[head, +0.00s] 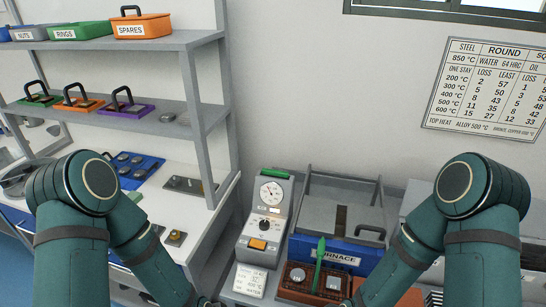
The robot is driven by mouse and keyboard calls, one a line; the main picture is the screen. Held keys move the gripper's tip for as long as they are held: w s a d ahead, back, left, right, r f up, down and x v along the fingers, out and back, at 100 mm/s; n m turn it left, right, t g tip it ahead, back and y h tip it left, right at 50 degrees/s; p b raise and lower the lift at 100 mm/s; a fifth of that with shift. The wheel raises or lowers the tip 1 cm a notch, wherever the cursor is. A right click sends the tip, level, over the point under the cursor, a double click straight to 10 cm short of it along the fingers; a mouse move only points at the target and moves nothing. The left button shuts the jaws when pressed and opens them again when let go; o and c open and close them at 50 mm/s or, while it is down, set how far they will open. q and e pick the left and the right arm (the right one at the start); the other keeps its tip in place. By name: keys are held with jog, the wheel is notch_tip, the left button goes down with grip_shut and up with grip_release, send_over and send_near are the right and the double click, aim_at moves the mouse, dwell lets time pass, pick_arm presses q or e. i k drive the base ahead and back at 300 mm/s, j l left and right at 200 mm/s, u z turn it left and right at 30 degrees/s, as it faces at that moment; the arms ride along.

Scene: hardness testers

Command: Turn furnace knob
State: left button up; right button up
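The furnace (325,254) stands at the lower middle, with a blue front lettered FURNACE and a grey top. To its left is a grey control box (251,230) with a round gauge (272,193) on its upper part. A small dark knob (266,225) sits below the gauge, above an orange part (258,245). Which way the knob points is too small to tell. My two forearms reach down to the bottom edge, left and right of the furnace. Both grippers are below the picture, so their fingers cannot be seen.
A brown tray (296,293) with grey round pieces and a green upright tool (318,266) lies before the furnace. A white card (250,281) is left of it. A shelf rack (188,118) with bins and a bench (205,222) fill the left. A chart (490,90) hangs at right.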

aim_at(264, 225)
jog(key=i+z, duration=0.3)
jog(key=z, duration=0.15)
jog(key=i+j+z, duration=0.2)
jog(key=z, duration=0.3)
